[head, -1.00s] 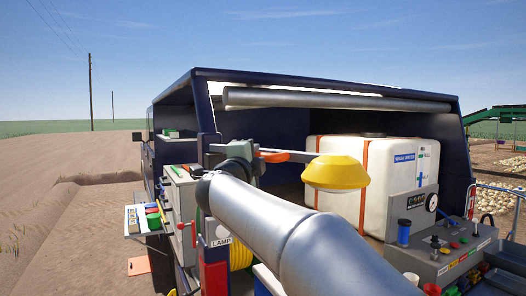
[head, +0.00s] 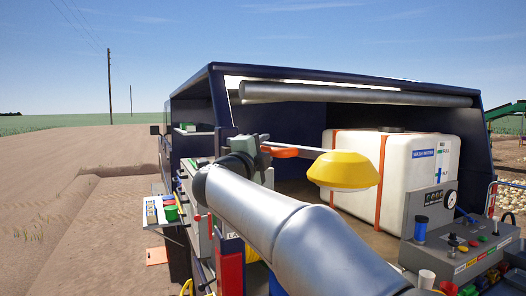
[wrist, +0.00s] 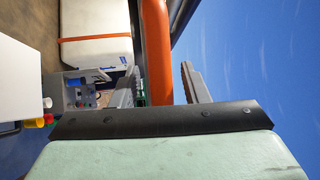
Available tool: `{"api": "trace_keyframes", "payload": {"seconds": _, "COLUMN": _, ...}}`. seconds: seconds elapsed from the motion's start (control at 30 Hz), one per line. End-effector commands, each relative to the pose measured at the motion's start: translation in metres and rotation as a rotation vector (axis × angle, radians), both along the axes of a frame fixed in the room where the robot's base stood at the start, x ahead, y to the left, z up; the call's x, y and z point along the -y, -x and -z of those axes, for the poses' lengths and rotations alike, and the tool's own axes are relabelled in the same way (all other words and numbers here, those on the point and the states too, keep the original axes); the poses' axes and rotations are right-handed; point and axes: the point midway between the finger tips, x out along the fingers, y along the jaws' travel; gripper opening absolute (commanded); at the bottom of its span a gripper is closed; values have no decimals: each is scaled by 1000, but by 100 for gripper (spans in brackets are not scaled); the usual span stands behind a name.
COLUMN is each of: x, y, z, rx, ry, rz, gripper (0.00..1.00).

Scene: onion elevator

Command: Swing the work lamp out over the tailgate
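The work lamp has a yellow round shade (head: 343,172) on a thin grey arm with an orange handle (head: 284,152). It hangs in the open back of the dark blue truck, in front of the white tank. My gripper (head: 264,150) is at the orange handle, left of the shade in the head view. In the wrist view the orange handle (wrist: 156,50) runs between the two fingers of my gripper (wrist: 158,85), with a narrow gap showing on each side. The lamp arm's pivot is hidden behind my arm. The LAMP label is partly covered.
The white tank (head: 440,170) with orange straps stands inside the truck. A grey control panel (head: 455,245) with knobs is at the lower right. A grey roller (head: 350,94) spans the top of the opening. A side shelf with small items (head: 160,212) juts out left.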

Motion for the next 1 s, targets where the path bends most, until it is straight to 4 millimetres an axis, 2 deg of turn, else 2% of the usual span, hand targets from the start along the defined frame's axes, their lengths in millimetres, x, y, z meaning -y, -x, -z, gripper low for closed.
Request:
{"api": "trace_keyframes", "payload": {"seconds": 0.2, "x": -1, "y": 3, "z": 1, "rx": 1, "ry": 0, "rz": -1, "gripper": 41}}
{"api": "trace_keyframes", "payload": {"seconds": 0.37, "x": -9, "y": 20, "z": 6, "rx": 3, "ry": -2, "rz": -3, "gripper": 41}}
{"api": "trace_keyframes", "payload": {"seconds": 0.8, "x": -53, "y": 114, "z": 26, "rx": 1, "ry": -1, "rz": -3, "gripper": 41}}
{"api": "trace_keyframes", "payload": {"seconds": 1.0, "x": -66, "y": 144, "z": 30, "rx": 1, "ry": 0, "rz": -2, "gripper": 41}}
